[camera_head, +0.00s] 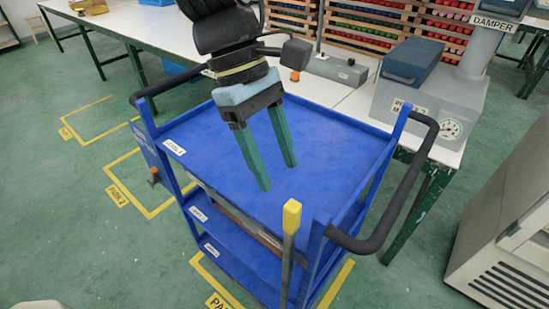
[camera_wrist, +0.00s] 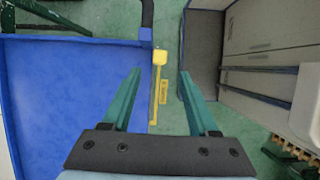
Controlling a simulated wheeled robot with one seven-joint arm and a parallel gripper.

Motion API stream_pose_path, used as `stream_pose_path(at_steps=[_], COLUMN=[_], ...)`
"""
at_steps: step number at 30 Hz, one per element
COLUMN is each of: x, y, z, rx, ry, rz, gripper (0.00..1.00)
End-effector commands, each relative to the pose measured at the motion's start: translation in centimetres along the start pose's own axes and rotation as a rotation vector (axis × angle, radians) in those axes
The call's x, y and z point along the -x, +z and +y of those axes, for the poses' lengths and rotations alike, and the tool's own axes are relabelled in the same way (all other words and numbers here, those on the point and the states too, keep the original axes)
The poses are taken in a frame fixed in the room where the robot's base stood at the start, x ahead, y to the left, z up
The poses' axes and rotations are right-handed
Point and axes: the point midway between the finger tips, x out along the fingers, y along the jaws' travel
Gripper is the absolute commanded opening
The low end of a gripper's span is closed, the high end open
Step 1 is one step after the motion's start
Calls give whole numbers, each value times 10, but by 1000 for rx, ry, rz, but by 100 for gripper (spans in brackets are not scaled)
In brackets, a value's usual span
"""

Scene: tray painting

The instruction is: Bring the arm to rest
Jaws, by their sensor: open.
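My gripper (camera_head: 278,175) hangs from my black arm over the top shelf of a blue cart in the head view. Its two green fingers are apart with nothing between them. The fingers also show in the wrist view (camera_wrist: 160,85), spread wide and empty. The blue cart (camera_head: 300,115) has an empty top shelf and lower shelves with white labels. Its blue top also fills the left of the wrist view (camera_wrist: 50,110).
A yellow-tipped post (camera_head: 291,218) stands at the cart's near side. Black handles (camera_head: 395,205) stick out from the cart's ends. A grey cabinet (camera_head: 505,235) stands at right. Green floor at left is open.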

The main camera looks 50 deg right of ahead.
Motion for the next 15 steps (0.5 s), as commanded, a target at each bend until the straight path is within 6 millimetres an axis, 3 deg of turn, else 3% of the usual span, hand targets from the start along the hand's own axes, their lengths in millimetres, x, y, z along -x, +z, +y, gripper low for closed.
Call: stream_pose_path(at_steps=[12, 15], x=[0, 2], y=[0, -10], z=[0, -1], rx=[0, 4], ry=[1, 10], rz=[0, 9], gripper=[60, 60])
